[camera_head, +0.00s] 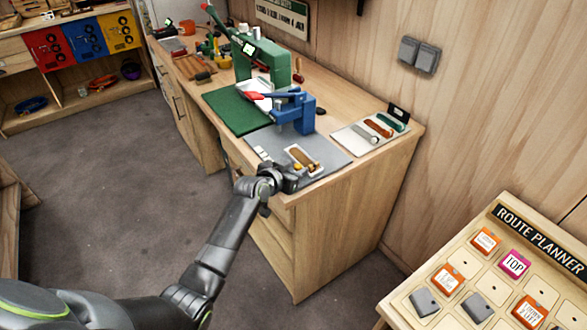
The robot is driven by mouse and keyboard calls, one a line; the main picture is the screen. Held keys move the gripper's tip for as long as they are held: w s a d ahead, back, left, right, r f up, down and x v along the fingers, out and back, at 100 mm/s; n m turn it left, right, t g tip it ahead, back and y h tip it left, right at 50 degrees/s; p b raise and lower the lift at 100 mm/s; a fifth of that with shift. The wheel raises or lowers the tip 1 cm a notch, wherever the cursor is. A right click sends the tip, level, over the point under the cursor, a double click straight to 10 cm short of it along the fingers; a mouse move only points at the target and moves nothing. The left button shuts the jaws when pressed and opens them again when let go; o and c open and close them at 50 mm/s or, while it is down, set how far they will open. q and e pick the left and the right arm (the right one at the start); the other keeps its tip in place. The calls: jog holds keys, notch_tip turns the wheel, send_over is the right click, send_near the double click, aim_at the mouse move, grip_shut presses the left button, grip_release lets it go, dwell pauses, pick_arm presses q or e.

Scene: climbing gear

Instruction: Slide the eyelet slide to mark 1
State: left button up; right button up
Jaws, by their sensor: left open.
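A grey mat (328,153) lies on the wooden workbench near its front edge. On it, a small pale plate with a brown-yellow piece (302,158) may be the eyelet slide; it is too small to be sure. A blue press (294,113) with a red lever stands just behind it. I cannot read any mark numbers. My left gripper (290,180) is at the bench's front edge, just in front of the brown-yellow piece. It is open, its fingers are small and dark, and I cannot tell whether they touch anything. My right gripper is not in view.
A green machine (272,62) and a green mat (235,111) stand further back on the workbench (345,98). A pale tray (357,138) with coloured strips lies to the right. A route planner board (480,275) is at lower right. The floor at left is clear.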

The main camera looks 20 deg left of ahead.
pick_arm(q)
grip_shut()
dwell(0.3)
jog(key=w+a+b, duration=0.1)
jog(key=a+b, duration=0.1)
jog(key=w+a+b, duration=0.4)
jog(key=a, duration=0.1)
jog(key=shift+w+f+b, duration=0.15)
jog(key=shift+f+b, duration=0.1)
jog(key=shift+b, duration=0.15)
jog(key=shift+w+a+r+b, duration=0.2)
jog(key=shift+w+a+b, duration=0.15)
jog(key=shift+w+a, duration=0.1)
grip_release()
